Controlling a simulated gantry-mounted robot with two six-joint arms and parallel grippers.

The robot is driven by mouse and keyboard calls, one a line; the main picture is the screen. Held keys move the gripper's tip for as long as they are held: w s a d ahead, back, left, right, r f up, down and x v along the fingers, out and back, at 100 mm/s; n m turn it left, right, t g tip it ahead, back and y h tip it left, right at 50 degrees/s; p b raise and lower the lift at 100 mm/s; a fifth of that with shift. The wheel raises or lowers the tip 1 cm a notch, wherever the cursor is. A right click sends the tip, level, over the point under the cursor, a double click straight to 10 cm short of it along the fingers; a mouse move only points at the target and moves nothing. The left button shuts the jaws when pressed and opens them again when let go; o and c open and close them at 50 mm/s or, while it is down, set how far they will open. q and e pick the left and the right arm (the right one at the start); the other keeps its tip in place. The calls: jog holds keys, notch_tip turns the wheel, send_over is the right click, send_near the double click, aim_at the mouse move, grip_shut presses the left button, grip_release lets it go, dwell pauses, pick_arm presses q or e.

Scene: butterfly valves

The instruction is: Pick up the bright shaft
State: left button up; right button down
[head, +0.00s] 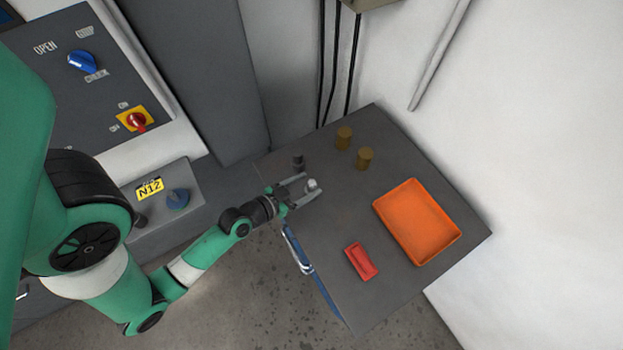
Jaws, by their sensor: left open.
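The bright shaft (312,184) is a small light silver piece near the left edge of the grey table. My left gripper (313,183) reaches in from the left with its jaws open. Its two fingers lie on either side of the bright shaft in this view. I cannot tell whether they touch it or how high they are above the table. My right gripper is not in view.
A dark cylinder (298,161) stands just behind the gripper. Two brass cylinders (344,138) (364,159) stand farther back. An orange tray (418,222) and a small red tray (361,261) lie on the table (330,225). A wall borders the right side.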

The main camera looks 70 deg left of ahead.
pick_arm(q)
jog(key=x, duration=0.5)
jog(key=shift+w+d+p, duration=0.15)
jog(key=shift+w+p, duration=0.1)
jog(key=shift+p, duration=0.1)
grip_shut()
jog(key=shift+r, duration=0.1)
jog(key=shift+r, duration=0.1)
dwell(0.8)
